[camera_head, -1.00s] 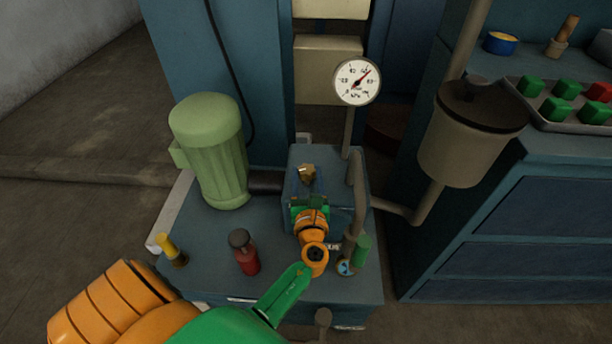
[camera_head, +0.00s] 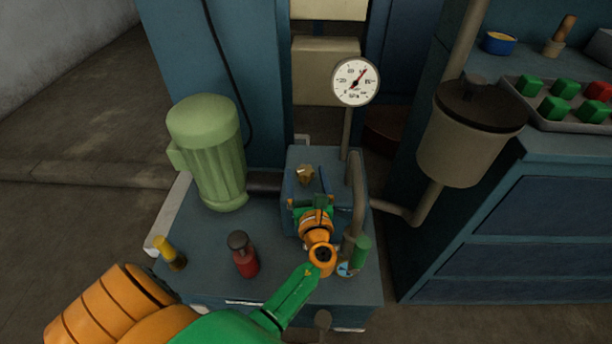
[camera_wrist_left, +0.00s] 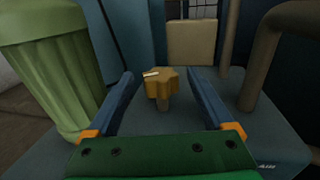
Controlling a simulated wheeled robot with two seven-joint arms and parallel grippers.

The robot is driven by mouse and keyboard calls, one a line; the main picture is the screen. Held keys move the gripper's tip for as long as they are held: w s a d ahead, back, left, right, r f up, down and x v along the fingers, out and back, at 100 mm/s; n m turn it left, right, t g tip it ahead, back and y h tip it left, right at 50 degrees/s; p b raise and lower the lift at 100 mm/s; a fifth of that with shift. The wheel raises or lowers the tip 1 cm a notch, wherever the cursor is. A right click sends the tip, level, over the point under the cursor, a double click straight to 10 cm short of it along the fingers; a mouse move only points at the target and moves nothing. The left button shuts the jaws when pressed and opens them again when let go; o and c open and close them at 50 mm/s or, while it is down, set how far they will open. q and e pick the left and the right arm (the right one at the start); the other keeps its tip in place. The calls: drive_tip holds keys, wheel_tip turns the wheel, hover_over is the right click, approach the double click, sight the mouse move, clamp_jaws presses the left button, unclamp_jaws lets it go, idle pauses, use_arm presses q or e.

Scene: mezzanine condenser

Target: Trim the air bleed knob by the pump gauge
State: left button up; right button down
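The air bleed knob is a small brass-coloured lobed knob (camera_head: 305,174) on the blue pump block behind my left gripper. In the left wrist view the knob (camera_wrist_left: 160,88) stands upright on a short stem, with a pale mark on its top. My left gripper (camera_wrist_left: 161,73) is open, with one blue finger on each side of the knob and visible gaps to it. How deep the knob sits between the tips I cannot tell. The round white pump gauge (camera_head: 355,82) stands behind the block, its red needle pointing up and right. My right gripper is out of view.
A green motor (camera_head: 208,150) stands left of the block. A red-bodied fitting (camera_head: 244,258) and a yellow-topped fitting (camera_head: 168,250) are at the front left. A bent pipe (camera_head: 358,195) rises close to the gripper's right. A grey tank (camera_head: 465,140) is farther right.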

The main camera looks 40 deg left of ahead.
use_arm(q)
drive_tip(key=v, duration=0.7)
idle(0.3)
